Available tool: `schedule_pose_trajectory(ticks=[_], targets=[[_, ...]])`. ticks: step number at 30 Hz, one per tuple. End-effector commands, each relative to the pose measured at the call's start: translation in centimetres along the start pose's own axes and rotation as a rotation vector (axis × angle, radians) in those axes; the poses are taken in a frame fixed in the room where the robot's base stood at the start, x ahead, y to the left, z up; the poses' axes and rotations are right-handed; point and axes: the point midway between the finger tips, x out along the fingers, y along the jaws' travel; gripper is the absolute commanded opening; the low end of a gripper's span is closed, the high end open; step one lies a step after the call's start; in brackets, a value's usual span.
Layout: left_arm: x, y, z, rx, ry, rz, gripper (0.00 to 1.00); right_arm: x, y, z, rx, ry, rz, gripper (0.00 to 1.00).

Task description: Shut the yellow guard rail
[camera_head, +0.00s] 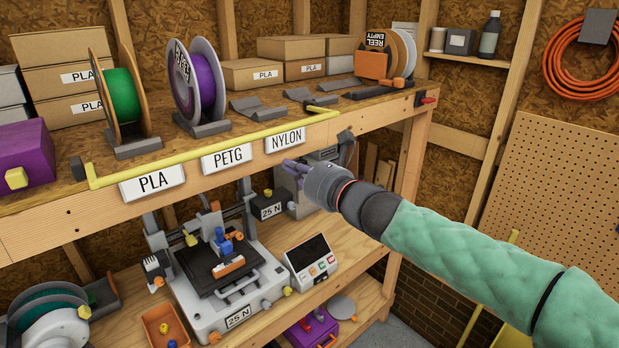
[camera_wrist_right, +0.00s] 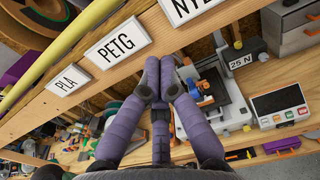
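The yellow guard rail (camera_head: 215,147) runs along the front edge of the upper shelf, just above the PLA, PETG and NYLON labels. Its ends bend back over the shelf, and its right end stops well short of a red piece (camera_head: 426,100) at the shelf's right end. In the right wrist view the rail (camera_wrist_right: 84,29) crosses the top left corner. My right gripper (camera_head: 290,168) has purple fingers and is in front of and below the shelf edge, under the NYLON label, apart from the rail. Its fingertips (camera_wrist_right: 159,84) are together with nothing visible between them. My left gripper is out of view.
Spools, one green (camera_head: 123,95) and one purple (camera_head: 203,80), and cardboard boxes stand on the upper shelf. A printer (camera_head: 228,285) and a control panel (camera_head: 310,262) stand on the bench below. A wooden post (camera_head: 408,165) stands behind my right arm.

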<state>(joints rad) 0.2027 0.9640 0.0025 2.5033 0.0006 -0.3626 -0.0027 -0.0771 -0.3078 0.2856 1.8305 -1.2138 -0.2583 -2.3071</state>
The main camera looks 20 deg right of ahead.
Motion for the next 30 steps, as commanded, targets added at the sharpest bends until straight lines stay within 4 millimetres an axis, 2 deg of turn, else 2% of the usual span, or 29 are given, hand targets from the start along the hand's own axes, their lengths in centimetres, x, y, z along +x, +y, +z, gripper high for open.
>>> schedule_pose_trajectory(ticks=[2, 3, 6, 12, 30], targets=[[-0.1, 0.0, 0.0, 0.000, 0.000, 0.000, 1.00, 1.4, 0.0, 0.2, 0.001, 0.001, 0.001, 0.00], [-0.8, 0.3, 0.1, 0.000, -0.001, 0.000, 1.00, 1.3, 0.0, 1.3, 0.000, -0.001, -0.001, 0.00], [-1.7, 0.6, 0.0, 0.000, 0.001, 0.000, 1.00, 1.6, 0.0, 2.5, 0.001, -0.001, -0.001, 0.00], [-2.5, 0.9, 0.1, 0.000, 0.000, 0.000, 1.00, 1.9, 0.0, 3.8, 0.001, -0.001, 0.000, 0.00], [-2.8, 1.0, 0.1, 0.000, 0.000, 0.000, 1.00, 2.0, 0.0, 4.0, 0.001, 0.004, 0.000, 0.00]])
